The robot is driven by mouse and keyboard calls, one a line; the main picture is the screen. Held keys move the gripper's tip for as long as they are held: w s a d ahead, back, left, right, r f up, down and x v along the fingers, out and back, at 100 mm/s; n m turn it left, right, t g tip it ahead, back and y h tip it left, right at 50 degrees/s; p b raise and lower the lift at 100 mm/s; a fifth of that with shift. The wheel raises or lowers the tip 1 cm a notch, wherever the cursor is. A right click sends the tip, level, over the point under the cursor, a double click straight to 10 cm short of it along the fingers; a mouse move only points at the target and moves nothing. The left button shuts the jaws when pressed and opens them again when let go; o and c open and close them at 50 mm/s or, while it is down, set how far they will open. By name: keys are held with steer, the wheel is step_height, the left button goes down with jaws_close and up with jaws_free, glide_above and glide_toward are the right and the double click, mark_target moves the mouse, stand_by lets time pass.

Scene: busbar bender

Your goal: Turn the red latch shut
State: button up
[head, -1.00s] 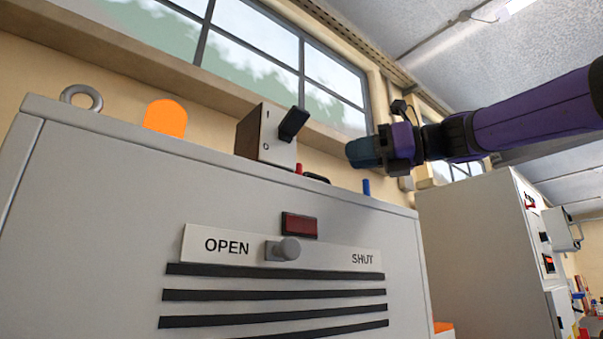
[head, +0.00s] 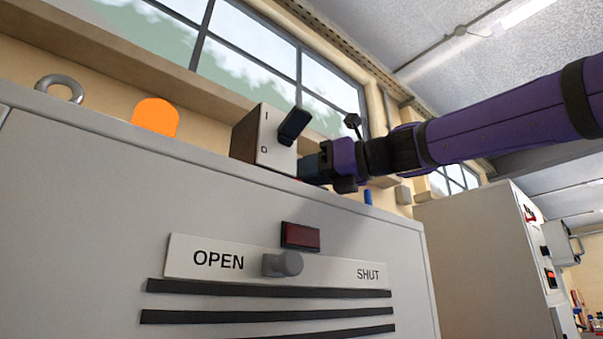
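My gripper (head: 314,166) hangs over the top of the grey cabinet (head: 90,180), close to the right side of the switch box marked I and O (head: 277,138). Its fingers are dark and seen side-on, so whether they are open or shut does not show. The small red part that stood beside the switch box is now mostly hidden behind the gripper. I cannot tell whether it is the latch. A slider knob (head: 284,264) sits between OPEN and SHUT on the front plate (head: 325,271), nearer OPEN.
A dark red window (head: 300,235) is above the slider. A blue peg (head: 367,197) stands right of my gripper. An orange lamp (head: 155,116) and a metal ring (head: 61,88) are at the left. A second cabinet (head: 475,255) with a small red part (head: 530,201) stands right.

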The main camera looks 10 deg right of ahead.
steer(key=shift+x, duration=0.8)
jaws_close()
steer(key=shift+w+n+g+y, duration=0.25)
steer(key=shift+n+g+y, duration=0.4)
steer(key=shift+g, duration=0.35)
jaws_free()
steer(key=v, duration=1)
steer(key=shift+s+d, duration=0.15)
steer(key=shift+d, duration=0.2)
steer(key=shift+c, duration=0.4)
